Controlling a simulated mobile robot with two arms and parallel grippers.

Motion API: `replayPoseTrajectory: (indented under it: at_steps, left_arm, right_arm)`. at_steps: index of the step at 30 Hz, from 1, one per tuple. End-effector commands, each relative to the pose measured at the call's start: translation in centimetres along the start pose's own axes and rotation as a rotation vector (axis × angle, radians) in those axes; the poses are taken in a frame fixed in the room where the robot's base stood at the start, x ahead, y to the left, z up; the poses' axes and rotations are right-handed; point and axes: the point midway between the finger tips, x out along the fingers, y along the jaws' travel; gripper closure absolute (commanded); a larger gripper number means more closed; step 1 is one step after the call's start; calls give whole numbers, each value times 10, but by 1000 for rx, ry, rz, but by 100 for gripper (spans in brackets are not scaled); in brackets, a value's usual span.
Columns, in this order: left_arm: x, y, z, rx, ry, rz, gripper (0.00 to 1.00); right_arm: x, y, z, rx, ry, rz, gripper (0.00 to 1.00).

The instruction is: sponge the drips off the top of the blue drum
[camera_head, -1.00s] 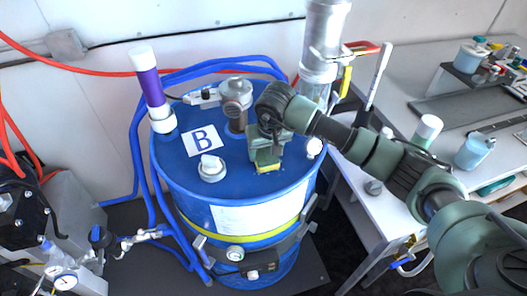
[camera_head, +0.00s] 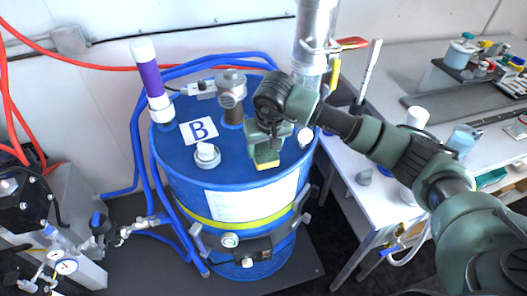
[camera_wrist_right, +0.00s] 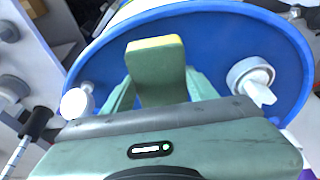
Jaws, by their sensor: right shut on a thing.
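The blue drum (camera_head: 180,165) stands upright in the middle of the head view, with a white "B" label on its top. My right gripper (camera_head: 266,146) is over the front right part of the drum top, pointing down. It is shut on a green sponge with a yellow edge (camera_head: 267,163). In the right wrist view the sponge (camera_wrist_right: 157,72) sticks out between the two fingers over the blue top (camera_wrist_right: 225,40). I cannot tell whether it touches the top. I can make out no drips; the gripper covers part of the top. My left gripper is not in view.
On the drum top are a white cap (camera_head: 207,155), a grey upright fitting (camera_head: 231,95) and a second white cap (camera_head: 304,136). A purple cylinder (camera_head: 149,80) and clear column (camera_head: 314,40) rise behind. Blue hoses loop around the drum. A cluttered table (camera_head: 395,75) is right.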

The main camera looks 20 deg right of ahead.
Motion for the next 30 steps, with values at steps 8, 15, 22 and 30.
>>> replayPoseTrajectory:
  at_steps: [8,15,22,30]
  left_arm:
    - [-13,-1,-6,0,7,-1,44]
    - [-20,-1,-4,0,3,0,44]
    - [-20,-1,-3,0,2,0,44]
    - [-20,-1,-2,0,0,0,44]
  right_arm:
    - [-28,1,-8,9,5,1,80]
    - [-45,1,-12,15,3,4,80]
    - [-46,1,-12,17,3,4,80]
    - [-46,1,-12,16,3,3,80]
